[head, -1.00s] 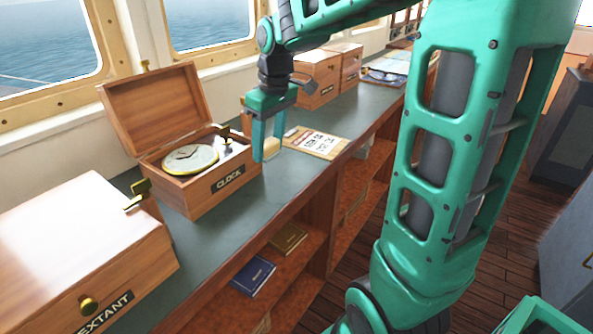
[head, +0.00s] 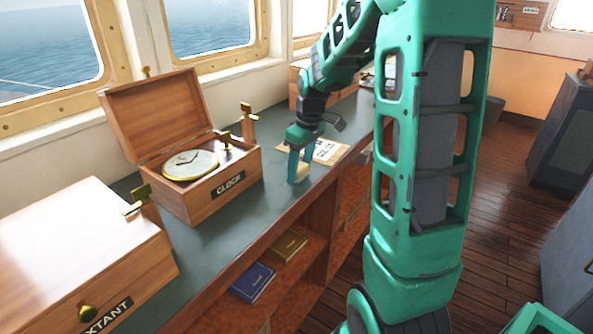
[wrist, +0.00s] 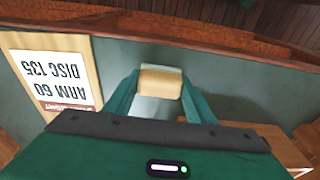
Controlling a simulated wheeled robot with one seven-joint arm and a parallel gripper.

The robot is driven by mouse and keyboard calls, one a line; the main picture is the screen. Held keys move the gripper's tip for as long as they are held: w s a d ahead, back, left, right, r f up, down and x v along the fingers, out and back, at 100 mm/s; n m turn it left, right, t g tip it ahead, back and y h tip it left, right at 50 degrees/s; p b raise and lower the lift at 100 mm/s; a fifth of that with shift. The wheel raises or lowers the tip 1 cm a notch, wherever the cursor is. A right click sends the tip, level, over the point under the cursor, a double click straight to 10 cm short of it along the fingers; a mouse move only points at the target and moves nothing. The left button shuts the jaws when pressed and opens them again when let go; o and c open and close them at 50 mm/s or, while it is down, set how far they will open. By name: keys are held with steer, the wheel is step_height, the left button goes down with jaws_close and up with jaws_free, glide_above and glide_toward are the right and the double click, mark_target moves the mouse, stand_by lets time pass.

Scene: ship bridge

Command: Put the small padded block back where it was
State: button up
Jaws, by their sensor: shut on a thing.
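The small padded block (head: 302,173) is pale tan. My gripper (head: 298,170) is shut on it, low over the counter near its front edge, to the right of the clock box (head: 205,205). Whether the block touches the counter I cannot tell. In the wrist view the block (wrist: 160,82) sits between the two teal fingers, with a paler face below it. The clock box stands with its lid (head: 155,118) open and a round clock (head: 190,165) inside. My fingers partly hide the block in the head view.
The grey-green counter (head: 215,247) runs along the windows. The closed sextant box (head: 75,235) stands at the near left. A printed card (head: 328,151) lies just beyond my gripper. A wooden piece with a brass fitting (head: 247,125) stands behind the clock box. Books (head: 252,282) lie on the shelf below.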

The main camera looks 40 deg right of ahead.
mark_target(304, 177)
steer(key=shift+f, duration=0.25)
steer(key=o, duration=1)
steer(key=shift+r, duration=0.1)
step_height(304, 177, up, 11)
steer(key=s, duration=0.2)
steer(key=s+a+f+m, duration=0.1)
steer(key=s+f+m, duration=0.1)
steer(key=s, duration=0.6)
steer(key=s+a+f+m+g, duration=0.1)
steer(key=s+f+m, duration=0.2)
steer(key=s, duration=0.6)
steer(key=s+a+f+m, duration=0.1)
steer(key=s+f+m, duration=0.1)
steer(key=s+m, duration=0.3)
steer(key=s, duration=0.4)
steer(key=shift+s+f+g+h, duration=0.2)
steer(key=shift+s+g+h, duration=0.05)
steer(key=shift+g+h, duration=0.05)
steer(key=shift+a, duration=0.1)
